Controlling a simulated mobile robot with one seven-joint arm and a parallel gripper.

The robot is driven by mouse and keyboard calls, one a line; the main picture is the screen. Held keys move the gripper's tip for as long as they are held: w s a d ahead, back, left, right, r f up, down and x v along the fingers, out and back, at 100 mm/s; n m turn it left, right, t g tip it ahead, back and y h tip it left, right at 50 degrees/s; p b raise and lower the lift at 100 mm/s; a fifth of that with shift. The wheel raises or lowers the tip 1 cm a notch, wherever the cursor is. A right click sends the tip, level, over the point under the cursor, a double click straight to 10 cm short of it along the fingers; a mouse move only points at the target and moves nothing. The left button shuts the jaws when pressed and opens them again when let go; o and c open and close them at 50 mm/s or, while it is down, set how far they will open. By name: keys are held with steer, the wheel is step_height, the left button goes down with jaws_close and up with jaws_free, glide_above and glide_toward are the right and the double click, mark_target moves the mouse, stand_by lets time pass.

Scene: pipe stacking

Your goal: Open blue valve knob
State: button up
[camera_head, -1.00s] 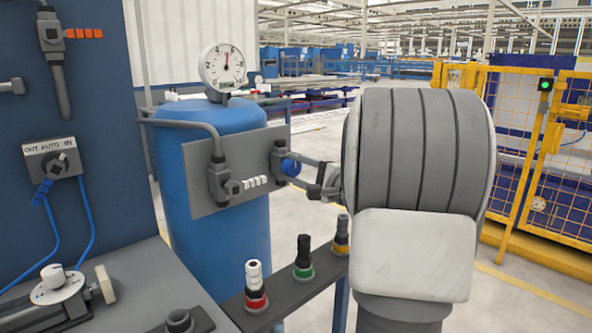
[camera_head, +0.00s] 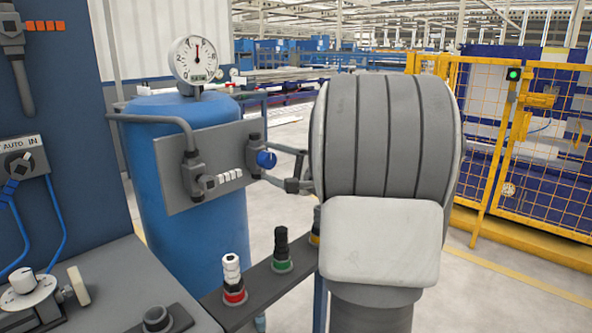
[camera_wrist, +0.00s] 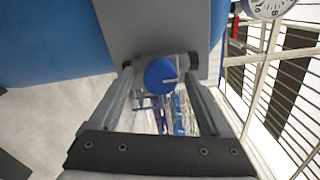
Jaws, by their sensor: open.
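The round blue valve knob (camera_head: 266,160) sits on a dark fitting on the grey panel (camera_head: 222,150) of the blue tank (camera_head: 197,235). In the wrist view the blue knob (camera_wrist: 160,76) has a pale line from its middle toward the right. My gripper (camera_wrist: 162,76) is open, with one finger on each side of the knob. I cannot tell whether the fingers touch it. In the head view my gripper (camera_head: 277,164) reaches the knob from the right, and my large grey arm hides part of the view there.
A round gauge (camera_head: 195,60) stands on top of the tank. A rail below carries red (camera_head: 234,297) and green (camera_head: 282,265) marked fittings; another is partly hidden by my arm. A control panel (camera_head: 70,120) is at left. A yellow fence (camera_head: 530,150) stands at right.

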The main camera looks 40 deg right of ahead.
steer(key=s+d+p, duration=0.2)
steer(key=s, duration=1.4)
steer(key=shift+s+d+p, duration=0.2)
steer(key=shift+s+p, duration=0.15)
